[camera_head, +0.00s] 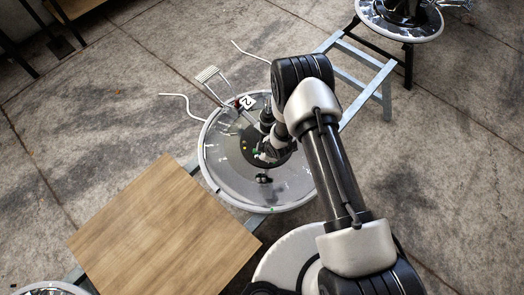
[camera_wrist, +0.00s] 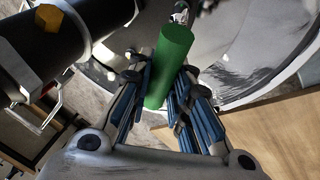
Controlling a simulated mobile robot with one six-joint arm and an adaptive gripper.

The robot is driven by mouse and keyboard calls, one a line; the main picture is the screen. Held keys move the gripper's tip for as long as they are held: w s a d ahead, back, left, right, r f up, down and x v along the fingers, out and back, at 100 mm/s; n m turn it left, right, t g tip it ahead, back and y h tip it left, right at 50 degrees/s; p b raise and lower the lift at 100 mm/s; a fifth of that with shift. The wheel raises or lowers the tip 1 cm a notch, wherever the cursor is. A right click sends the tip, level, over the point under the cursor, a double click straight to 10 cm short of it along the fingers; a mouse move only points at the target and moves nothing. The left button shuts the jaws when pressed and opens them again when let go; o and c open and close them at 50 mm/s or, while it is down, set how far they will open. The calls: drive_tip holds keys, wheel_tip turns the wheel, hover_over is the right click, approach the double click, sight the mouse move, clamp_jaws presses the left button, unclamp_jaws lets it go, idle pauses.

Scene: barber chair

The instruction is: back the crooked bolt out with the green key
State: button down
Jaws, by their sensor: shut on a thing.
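In the wrist view my gripper (camera_wrist: 158,82) is shut on the green key (camera_wrist: 172,58), a thick green cylinder held between the blue-padded fingers. The key points away from my gripper, towards the top of the picture. A small metal part (camera_wrist: 181,13) shows at its far end; I cannot tell whether it is the key's tip or a bolt. A yellow hexagonal head (camera_wrist: 47,17) sits on a dark cylinder at the left. In the head view my arm hides most of the gripper, over the round grey base. I cannot make out which bolt is crooked.
The round base (camera_head: 225,185) has a pale rim and a dark centre. A wooden board (camera_head: 165,228) lies beside it at the lower left. A tag with a 2 (camera_head: 246,102) stands near its back. Grey rails (camera_head: 375,75) lead to another round base (camera_head: 402,30).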

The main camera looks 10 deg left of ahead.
drive_tip(key=shift+w+d+f, duration=0.1)
drive_tip(key=shift+w+f, duration=0.05)
drive_tip(key=shift+f, duration=0.5)
idle(0.8)
drive_tip(key=shift+n+g, duration=0.5)
drive_tip(key=shift+n, duration=0.7)
drive_tip(key=shift+n+g+p, duration=0.3)
drive_tip(key=shift+n+g, duration=0.2)
drive_tip(key=shift+n, duration=0.6)
drive_tip(key=shift+n+g+p, duration=0.3)
drive_tip(key=shift+n, duration=0.5)
drive_tip(key=shift+s+d+n+g, duration=0.15)
drive_tip(key=shift+n+g, duration=0.1)
drive_tip(key=shift+n, duration=0.45)
drive_tip(key=shift+s+d+n+g, duration=0.15)
drive_tip(key=shift+n+g, duration=0.1)
drive_tip(key=shift+n, duration=0.45)
drive_tip(key=shift+a, duration=0.1)
drive_tip(key=shift+b, duration=0.3)
